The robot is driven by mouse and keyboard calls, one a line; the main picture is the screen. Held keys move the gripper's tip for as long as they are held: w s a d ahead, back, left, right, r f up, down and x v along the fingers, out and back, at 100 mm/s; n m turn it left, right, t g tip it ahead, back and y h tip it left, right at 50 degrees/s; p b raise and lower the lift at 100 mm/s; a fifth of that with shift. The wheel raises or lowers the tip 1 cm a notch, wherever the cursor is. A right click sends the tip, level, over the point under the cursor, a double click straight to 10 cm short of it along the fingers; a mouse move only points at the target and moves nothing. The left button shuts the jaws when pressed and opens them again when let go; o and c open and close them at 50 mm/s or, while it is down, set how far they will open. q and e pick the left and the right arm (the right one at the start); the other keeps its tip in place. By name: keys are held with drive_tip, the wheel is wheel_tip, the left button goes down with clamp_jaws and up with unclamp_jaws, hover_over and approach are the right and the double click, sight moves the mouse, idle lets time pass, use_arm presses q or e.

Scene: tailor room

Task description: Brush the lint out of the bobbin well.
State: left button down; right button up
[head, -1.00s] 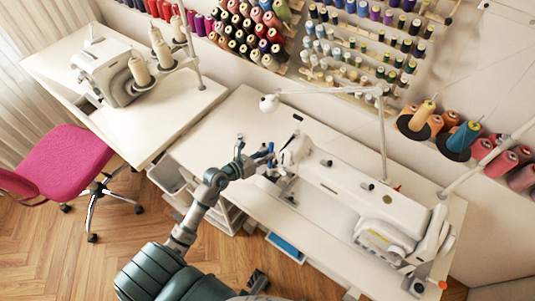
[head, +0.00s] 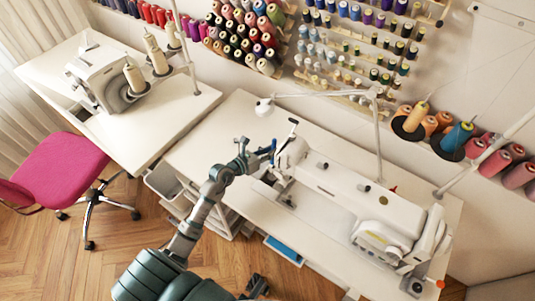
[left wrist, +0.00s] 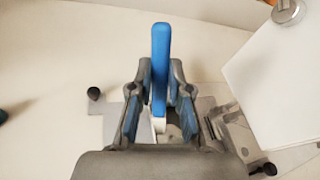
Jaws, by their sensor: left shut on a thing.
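My left gripper (head: 262,156) is at the left end of the white sewing machine (head: 350,196). It is shut on a brush with a blue handle (left wrist: 161,62), which stands between the two fingers in the left wrist view (left wrist: 158,105). The brush's pale lower end is partly hidden by my gripper. Below it lies the machine's grey bed plate (left wrist: 108,124) with a darker gap beside the brush, where the bobbin well seems to be. I cannot tell whether the brush touches it, and no lint can be made out.
The white table (head: 225,135) has free room behind and left of the machine. A lamp arm (head: 325,93) spans the back. A second machine (head: 100,75), a pink chair (head: 62,168) and a blue drawer or bin (head: 284,249) are nearby.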

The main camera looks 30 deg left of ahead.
use_arm(q)
drive_tip(key=shift+w, duration=0.15)
use_arm(e)
drive_tip(key=shift+r, duration=0.1)
use_arm(q)
drive_tip(key=shift+s+p, duration=0.45)
drive_tip(key=shift+s, duration=0.5)
drive_tip(key=shift+s+f+p, duration=0.1)
drive_tip(key=shift+s+p, duration=0.25)
drive_tip(key=shift+s, duration=0.75)
use_arm(e)
drive_tip(key=shift+w+r, duration=0.15)
drive_tip(key=shift+r, duration=0.7)
use_arm(q)
wheel_tip(320, 180, up, 7)
drive_tip(key=a+p, duration=0.1)
drive_tip(key=p, duration=0.6)
use_arm(e)
wheel_tip(320, 180, up, 8)
drive_tip(key=w, duration=0.1)
drive_tip(key=shift+t, duration=0.3)
use_arm(q)
drive_tip(key=shift+w, duration=0.1)
